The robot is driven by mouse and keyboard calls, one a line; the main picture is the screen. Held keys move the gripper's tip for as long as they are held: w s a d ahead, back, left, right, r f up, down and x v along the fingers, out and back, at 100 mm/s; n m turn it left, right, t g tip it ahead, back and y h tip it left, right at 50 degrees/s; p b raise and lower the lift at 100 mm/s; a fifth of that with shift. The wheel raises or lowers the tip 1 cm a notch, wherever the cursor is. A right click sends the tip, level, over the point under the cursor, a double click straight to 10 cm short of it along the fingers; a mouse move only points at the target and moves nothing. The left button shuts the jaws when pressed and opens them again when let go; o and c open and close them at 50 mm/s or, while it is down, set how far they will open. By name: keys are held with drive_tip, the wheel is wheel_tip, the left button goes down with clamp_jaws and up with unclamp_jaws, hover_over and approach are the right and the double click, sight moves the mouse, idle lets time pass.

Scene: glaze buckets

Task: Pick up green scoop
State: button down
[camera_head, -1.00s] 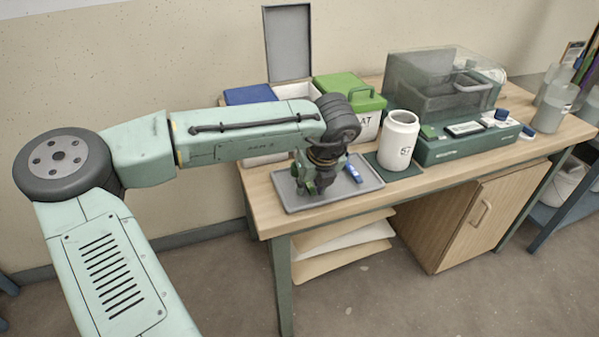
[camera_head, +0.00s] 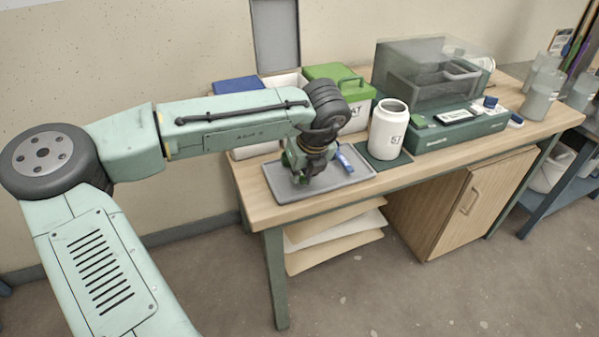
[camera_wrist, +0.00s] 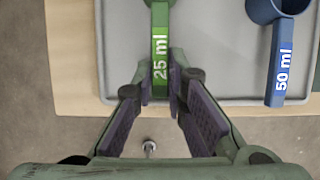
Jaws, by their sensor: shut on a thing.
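The green scoop (camera_wrist: 160,45) has a handle marked "25 ml" and lies over the grey tray (camera_wrist: 211,70) in the wrist view. My gripper (camera_wrist: 166,95) is shut on the end of its handle, with one finger on each side. The scoop's bowl is cut off at the top of that view. In the head view my gripper (camera_head: 305,172) is down at the left part of the tray and mostly hides the scoop. I cannot tell whether the scoop touches the tray.
A blue scoop (camera_wrist: 281,55) marked "50 ml" lies to the right on the tray. A white jar (camera_head: 388,130) stands right of the tray on a dark mat. Boxes with a green lid (camera_head: 338,82) and a blue lid (camera_head: 238,86) stand behind. A clear-covered scale (camera_head: 440,80) is farther right.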

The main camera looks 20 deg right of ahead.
drive_tip(key=shift+r, duration=0.4)
wheel_tip(320, 180, up, 2)
drive_tip(key=shift+r+b, duration=0.1)
drive_tip(key=shift+b, duration=0.25)
drive_tip(key=s+a+r+b, duration=0.1)
drive_tip(key=s+a+b, duration=0.2)
drive_tip(key=s, duration=1.2)
wheel_tip(320, 180, up, 8)
drive_tip(key=p, duration=0.8)
drive_tip(key=shift+s+r, duration=0.25)
drive_tip(key=shift+s, duration=0.15)
drive_tip(key=shift+d, duration=0.1)
